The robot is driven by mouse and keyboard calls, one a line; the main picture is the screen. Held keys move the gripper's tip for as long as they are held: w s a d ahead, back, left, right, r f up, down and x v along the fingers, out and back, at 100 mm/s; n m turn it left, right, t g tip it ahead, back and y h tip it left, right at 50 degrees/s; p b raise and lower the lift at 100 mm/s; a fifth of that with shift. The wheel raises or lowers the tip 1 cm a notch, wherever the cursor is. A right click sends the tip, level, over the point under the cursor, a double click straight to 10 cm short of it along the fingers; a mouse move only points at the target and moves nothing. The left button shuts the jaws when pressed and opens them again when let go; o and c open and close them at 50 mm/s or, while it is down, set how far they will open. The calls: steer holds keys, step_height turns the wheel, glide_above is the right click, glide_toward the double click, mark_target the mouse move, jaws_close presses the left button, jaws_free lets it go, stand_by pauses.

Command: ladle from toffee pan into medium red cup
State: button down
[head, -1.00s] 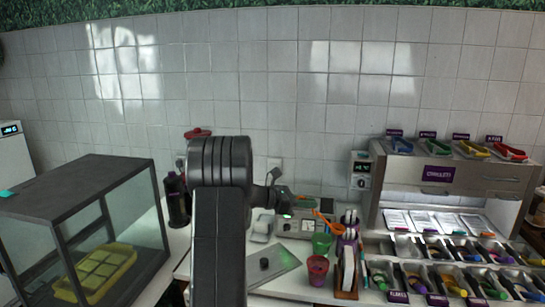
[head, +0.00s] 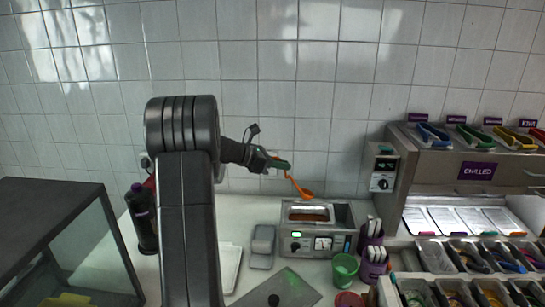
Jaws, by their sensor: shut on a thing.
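My gripper (head: 276,162) is shut on the handle of an orange ladle (head: 296,184), in the air in front of the tiled wall. The ladle slants down to the right, and its bowl (head: 307,194) appears just above the warmer; what the bowl holds cannot be seen. The toffee pan (head: 309,214) sits in the steel warmer, with brown content showing. A red cup (head: 348,299) is cut off by the bottom edge of the head view, so its size is unclear. A green cup (head: 344,268) stands just behind it.
The warmer (head: 322,246) has a green-lit display. Purple holders (head: 372,262) with white items stand to its right, near the chilled topping unit (head: 470,168). A dark bottle (head: 141,220) and glass case (head: 70,240) are at left. A grey mat (head: 275,292) lies in front.

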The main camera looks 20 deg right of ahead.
steer(key=shift+s+f+b, duration=0.15)
steer(key=shift+f+b, duration=0.35)
steer(key=shift+f, duration=0.05)
steer(key=shift+f+b, duration=4.6)
steer(key=shift+f, duration=1.45)
steer(key=shift+s+d, duration=0.1)
steer(key=shift+d, duration=1.15)
steer(key=shift+f+b, duration=0.2)
steer(key=shift+b, duration=0.2)
steer(key=a+f+h+b, duration=0.2)
steer(key=f+h+b, duration=0.1)
steer(key=b, duration=0.4)
steer(key=shift+a+b, duration=0.3)
steer(key=shift+a, duration=0.05)
steer(key=shift+r, duration=0.1)
steer(key=shift+a+r, duration=0.1)
steer(key=shift+r, duration=0.1)
